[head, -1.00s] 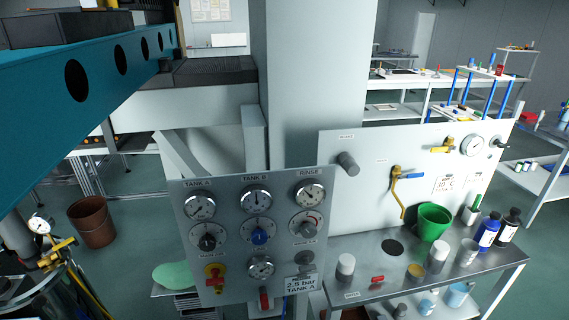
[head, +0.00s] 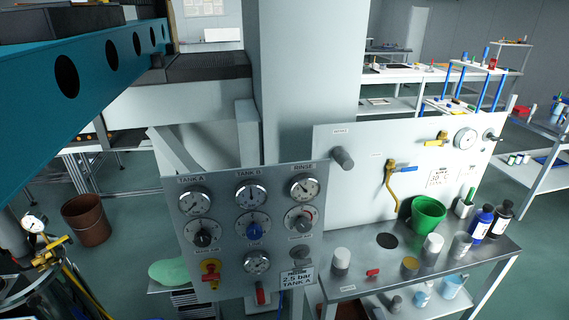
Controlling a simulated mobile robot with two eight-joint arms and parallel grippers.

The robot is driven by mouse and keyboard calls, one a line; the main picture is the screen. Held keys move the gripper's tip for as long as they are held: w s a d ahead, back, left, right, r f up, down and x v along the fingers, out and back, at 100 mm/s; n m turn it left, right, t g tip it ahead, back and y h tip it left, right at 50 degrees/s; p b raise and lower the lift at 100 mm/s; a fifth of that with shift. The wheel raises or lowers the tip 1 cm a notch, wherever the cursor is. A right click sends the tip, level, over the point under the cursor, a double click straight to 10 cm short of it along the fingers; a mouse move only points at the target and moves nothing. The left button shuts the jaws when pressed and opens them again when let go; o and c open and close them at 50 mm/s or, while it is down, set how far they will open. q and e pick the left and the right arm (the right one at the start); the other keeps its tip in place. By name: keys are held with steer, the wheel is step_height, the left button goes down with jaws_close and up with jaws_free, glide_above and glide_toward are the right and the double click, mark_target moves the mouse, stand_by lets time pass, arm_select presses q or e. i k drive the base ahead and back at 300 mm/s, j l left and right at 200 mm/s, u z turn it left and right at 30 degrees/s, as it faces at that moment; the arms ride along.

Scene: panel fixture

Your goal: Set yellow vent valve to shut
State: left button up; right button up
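A small valve with a yellow handle (head: 437,139) sits at the upper right of the white panel (head: 350,193), left of a round gauge. Its handle lies roughly level. A second, brass-yellow valve (head: 390,174) with a blue lever is lower on the same panel, with a thin curved tube hanging below it. A yellow and red control (head: 210,272) is at the lower left of the grey gauge panel (head: 222,218). The labels are too small to tell which is the vent valve. Neither of my grippers is in view.
A metal bench (head: 403,262) below the white panel holds a green bucket (head: 427,214), dark bottles (head: 483,224) and several cups. A brown bin (head: 87,220) stands on the floor at left. A teal beam (head: 85,70) crosses the upper left.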

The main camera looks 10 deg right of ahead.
mark_target(66, 237)
steer(key=u, duration=1.4)
